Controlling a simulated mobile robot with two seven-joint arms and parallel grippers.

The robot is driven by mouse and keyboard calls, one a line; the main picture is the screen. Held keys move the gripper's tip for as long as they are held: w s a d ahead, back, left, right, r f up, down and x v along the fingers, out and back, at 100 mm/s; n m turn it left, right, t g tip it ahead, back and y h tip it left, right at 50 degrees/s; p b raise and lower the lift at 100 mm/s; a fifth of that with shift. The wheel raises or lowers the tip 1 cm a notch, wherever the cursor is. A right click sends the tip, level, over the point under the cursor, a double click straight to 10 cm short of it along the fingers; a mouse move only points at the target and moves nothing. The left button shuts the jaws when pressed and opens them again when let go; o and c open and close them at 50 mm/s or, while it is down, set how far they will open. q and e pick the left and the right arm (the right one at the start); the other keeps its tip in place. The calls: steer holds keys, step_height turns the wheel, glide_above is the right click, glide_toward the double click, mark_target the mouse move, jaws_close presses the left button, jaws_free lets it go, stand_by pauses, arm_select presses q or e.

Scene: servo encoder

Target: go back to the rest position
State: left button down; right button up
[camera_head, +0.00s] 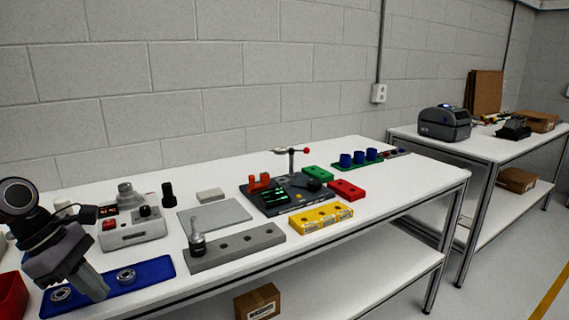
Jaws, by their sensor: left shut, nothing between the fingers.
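My left gripper (93,285) is at the left of the head view, above the left end of the white workbench. Its fingers point down over the blue tray (150,271) and hide part of it. The fingers are together and nothing shows between them. Round metal parts lie in the blue tray, one on each side of the fingers. My right gripper is not in this view.
A grey block (238,246) with a dark upright tool, a control box (131,228), a black fixture (287,196) and a yellow block (320,218) stand on the bench. A red bin (12,296) is at the left edge. A second table (470,146) holds a printer.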

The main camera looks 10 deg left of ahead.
arm_select(q)
steer(key=s+d+f+n+t, duration=0.1)
steer(key=s+f+n+t, duration=0.2)
steer(key=f+n+t, duration=0.8)
steer(key=s+d+f+n, duration=0.1)
steer(key=s+f+n, duration=0.35)
steer(key=n, duration=1.25)
steer(key=s+d+f+n+g+y, duration=0.1)
steer(key=s+d+f+n, duration=0.2)
steer(key=d+f+n, duration=0.3)
steer(key=s+d+f+n+g+y+p, duration=0.1)
steer(key=s+d+f+n, duration=0.2)
steer(key=d+f+n, duration=0.3)
steer(key=d+n, duration=0.5)
steer(key=n, duration=0.4)
steer(key=shift+n+y, duration=0.4)
steer(key=shift+s, duration=0.1)
